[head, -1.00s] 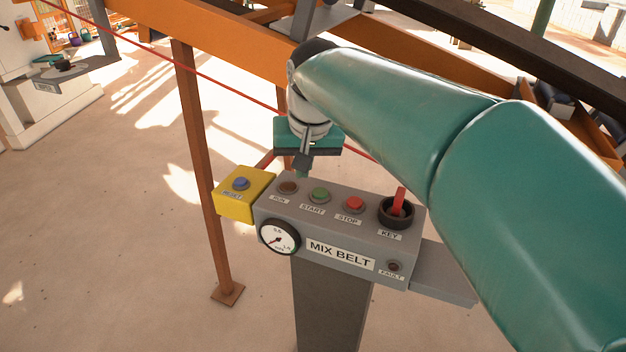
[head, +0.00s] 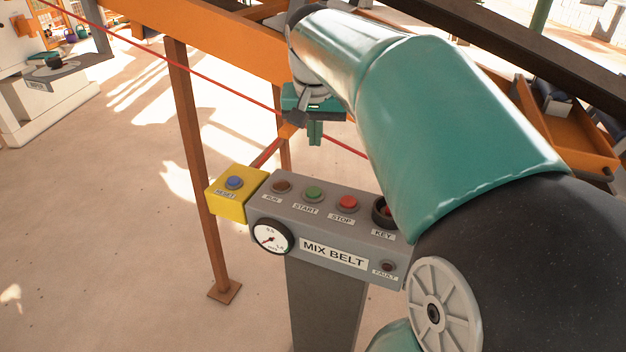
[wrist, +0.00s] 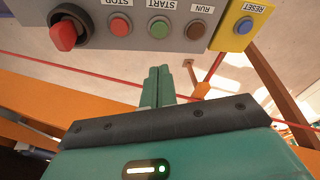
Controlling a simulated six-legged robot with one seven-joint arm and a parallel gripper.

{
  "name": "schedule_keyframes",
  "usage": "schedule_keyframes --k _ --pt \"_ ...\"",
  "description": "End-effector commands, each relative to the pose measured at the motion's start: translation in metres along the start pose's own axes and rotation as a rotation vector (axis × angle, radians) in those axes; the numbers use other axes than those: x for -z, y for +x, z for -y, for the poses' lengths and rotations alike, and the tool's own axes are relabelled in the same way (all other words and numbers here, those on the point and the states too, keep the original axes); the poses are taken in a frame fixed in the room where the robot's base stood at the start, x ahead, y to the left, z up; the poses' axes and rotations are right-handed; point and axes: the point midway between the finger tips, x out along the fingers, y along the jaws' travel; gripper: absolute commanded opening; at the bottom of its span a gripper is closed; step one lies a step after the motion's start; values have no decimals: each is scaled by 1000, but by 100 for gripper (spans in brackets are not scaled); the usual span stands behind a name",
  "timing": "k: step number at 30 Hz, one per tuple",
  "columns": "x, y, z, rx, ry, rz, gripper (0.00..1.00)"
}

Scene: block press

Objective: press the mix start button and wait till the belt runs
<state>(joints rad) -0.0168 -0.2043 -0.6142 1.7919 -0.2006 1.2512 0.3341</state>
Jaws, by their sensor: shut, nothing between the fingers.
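The grey mix belt control box (head: 285,215) stands on a post in the head view. Its green START button (head: 313,193) sits between the dark brown RUN lamp (head: 281,187) and the red STOP button (head: 346,202). The RUN lamp looks unlit. My gripper (head: 315,140) is shut and empty, above and behind the box, apart from the buttons. In the wrist view the shut fingers (wrist: 158,85) point toward the green START button (wrist: 158,27), with a gap between them. The belt itself cannot be made out clearly.
A yellow box with a blue RESET button (head: 233,183) adjoins the left end. The red key switch (wrist: 64,34) is beside STOP, partly hidden by my arm in the head view. A red cord (head: 215,80) and orange frame post (head: 190,150) stand behind.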

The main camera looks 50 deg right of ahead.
Motion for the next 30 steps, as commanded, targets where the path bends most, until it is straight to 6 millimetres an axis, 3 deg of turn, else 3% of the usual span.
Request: schedule_keyframes --k 8,21,30 --pt "-1 26 1 -2 -3 4 0" --pt "-3 111 3 0 -6 4 0" --pt "-11 138 3 1 -4 1 0"
